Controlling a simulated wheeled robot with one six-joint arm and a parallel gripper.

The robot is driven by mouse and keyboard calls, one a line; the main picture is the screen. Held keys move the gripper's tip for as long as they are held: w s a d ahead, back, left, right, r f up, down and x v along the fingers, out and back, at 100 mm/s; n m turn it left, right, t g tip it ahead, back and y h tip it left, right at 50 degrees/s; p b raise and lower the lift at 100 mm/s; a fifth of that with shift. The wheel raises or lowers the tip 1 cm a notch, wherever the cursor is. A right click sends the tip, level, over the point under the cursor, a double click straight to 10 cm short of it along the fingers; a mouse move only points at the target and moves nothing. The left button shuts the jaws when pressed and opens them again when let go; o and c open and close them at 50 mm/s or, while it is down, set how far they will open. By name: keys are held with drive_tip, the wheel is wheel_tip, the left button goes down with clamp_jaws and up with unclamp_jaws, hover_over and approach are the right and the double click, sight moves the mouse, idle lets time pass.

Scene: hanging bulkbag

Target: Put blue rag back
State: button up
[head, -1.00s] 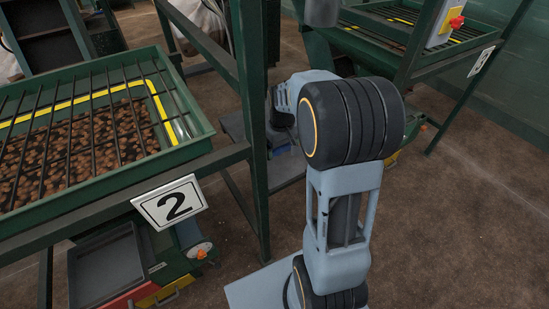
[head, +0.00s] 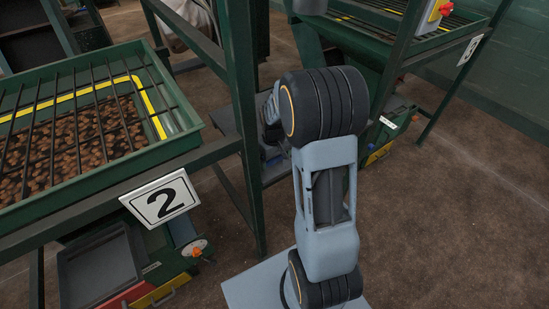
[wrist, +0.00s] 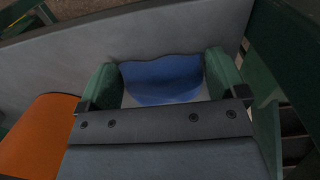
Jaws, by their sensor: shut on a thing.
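The blue rag (wrist: 165,78) shows in the wrist view between the two green fingertips of my gripper (wrist: 163,88). My gripper is shut on the rag, which spans the gap from finger to finger. The rag's lower part is hidden behind the dark gripper body. In the head view my own arm covers the gripper, and I cannot make out the rag there.
In the wrist view, a grey flat surface (wrist: 165,32) lies beyond the rag and an orange object (wrist: 38,135) is at left. The head view shows a green tray (head: 95,196) of brown lumps, a number 2 sign (head: 160,200), a green post (head: 243,120) close to my arm, and open floor at right.

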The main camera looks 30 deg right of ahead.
drive_tip(key=shift+f, duration=0.2)
drive_tip(key=o, duration=0.6)
drive_tip(key=shift+r, duration=0.1)
wheel_tip(320, 180, up, 12)
drive_tip(key=shift+r+p, duration=0.15)
drive_tip(key=shift+p, duration=0.8)
